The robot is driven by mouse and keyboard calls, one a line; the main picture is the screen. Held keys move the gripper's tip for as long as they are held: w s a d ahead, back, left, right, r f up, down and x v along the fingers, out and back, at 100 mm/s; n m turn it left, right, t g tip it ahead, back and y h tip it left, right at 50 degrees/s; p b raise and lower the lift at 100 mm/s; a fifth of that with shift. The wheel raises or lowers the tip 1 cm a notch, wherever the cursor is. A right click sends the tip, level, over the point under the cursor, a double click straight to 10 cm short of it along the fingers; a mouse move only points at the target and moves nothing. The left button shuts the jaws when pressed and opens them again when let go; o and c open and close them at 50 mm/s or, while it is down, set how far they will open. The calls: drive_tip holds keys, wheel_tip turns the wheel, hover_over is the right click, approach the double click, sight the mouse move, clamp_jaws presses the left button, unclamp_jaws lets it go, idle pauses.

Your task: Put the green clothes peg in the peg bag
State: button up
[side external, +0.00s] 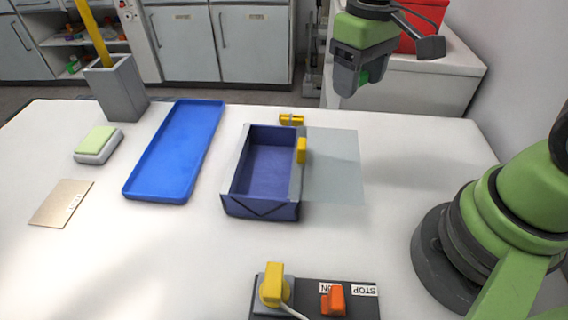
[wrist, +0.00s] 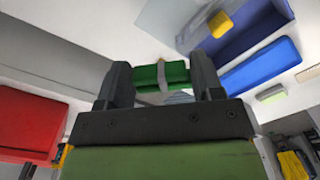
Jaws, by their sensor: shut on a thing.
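The green clothes peg (wrist: 149,76) is held crosswise between the two dark fingers of my gripper (wrist: 162,78) in the wrist view. In the side view my gripper (side external: 360,80) is high above the back right of the table, and part of the green peg (side external: 377,73) shows by the fingers. The peg bag appears to be the dark blue open-topped box (side external: 233,170) mid-table, left of and below my gripper. A clear panel (side external: 338,168) with a yellow block (side external: 301,150) at its left edge extends right from the box; most of the opening is uncovered.
A blue tray (side external: 172,155) lies left of the box. A sponge on a dish (side external: 97,143), a card (side external: 61,204) and a grey holder (side external: 116,90) are farther left. A small yellow piece (side external: 291,119) sits behind the box. A switch panel (side external: 315,298) is at the front.

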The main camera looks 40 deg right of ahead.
drive_tip(key=shift+w+a+f+m, duration=0.1)
drive_tip(key=shift+w+a+m, duration=0.15)
drive_tip(key=shift+m, duration=0.25)
drive_tip(key=shift+w+a+f+m, duration=0.1)
drive_tip(key=shift+a+m, duration=0.15)
drive_tip(key=shift+m, duration=0.25)
drive_tip(key=w+a+f+m, duration=0.25)
drive_tip(key=a+m, duration=0.45)
drive_tip(key=m, duration=1.8)
hover_over(265, 192)
drive_tip(key=shift+f, duration=1.55)
drive_tip(key=shift+f, duration=0.1)
drive_tip(key=shift+f, duration=5.05)
